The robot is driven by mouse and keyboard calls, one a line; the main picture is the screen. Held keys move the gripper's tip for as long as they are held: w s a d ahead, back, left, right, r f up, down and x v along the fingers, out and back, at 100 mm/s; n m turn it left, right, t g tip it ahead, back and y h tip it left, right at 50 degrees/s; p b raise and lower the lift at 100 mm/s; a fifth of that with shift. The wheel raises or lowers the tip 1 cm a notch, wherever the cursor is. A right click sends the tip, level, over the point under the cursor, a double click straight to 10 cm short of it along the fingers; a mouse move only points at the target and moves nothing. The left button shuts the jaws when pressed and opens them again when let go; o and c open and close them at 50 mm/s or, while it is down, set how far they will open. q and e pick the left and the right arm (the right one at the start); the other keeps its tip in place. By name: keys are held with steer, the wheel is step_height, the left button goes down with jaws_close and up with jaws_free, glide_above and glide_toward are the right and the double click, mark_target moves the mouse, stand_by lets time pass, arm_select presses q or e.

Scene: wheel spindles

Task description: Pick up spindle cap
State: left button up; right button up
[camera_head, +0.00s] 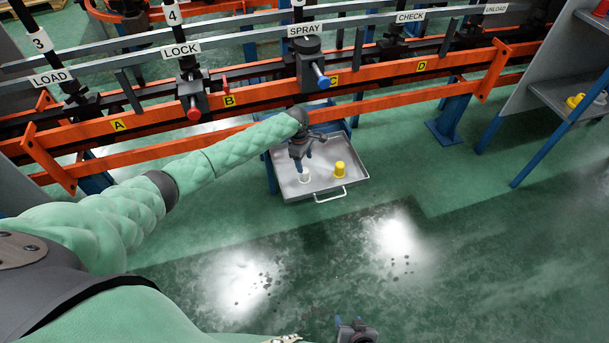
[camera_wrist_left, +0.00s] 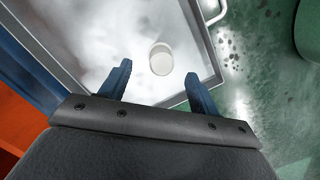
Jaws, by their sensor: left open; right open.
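A white spindle cap (camera_head: 304,178) stands in a grey metal tray (camera_head: 325,186) under the orange rail. A yellow cap (camera_head: 340,169) stands to its right in the same tray. My left gripper (camera_head: 304,164) is over the tray, just above the white cap, pointing down. In the left wrist view the white cap (camera_wrist_left: 161,59) shows just beyond the two open blue fingertips (camera_wrist_left: 157,73), with nothing held between them. I cannot tell the exact height gap. My right gripper (camera_head: 358,331) is at the bottom edge of the head view, partly cut off, away from the tray.
The orange rail (camera_head: 390,95) with labelled stations runs behind the tray, close to my left arm. The tray's handle (camera_head: 330,196) faces the front. A grey shelf (camera_head: 570,100) with yellow parts stands at right. The green floor in front is clear.

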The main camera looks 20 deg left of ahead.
mark_target(305, 173)
arm_select(q)
steer(key=shift+s+d+f+b, duration=0.15)
steer(key=shift+f+b, duration=0.1)
steer(key=shift+f, duration=1.65)
steer(key=shift+s+d+f+b, duration=0.1)
steer(key=shift+f+b, duration=0.15)
steer(key=shift+f, duration=1.65)
steer(key=c, duration=1)
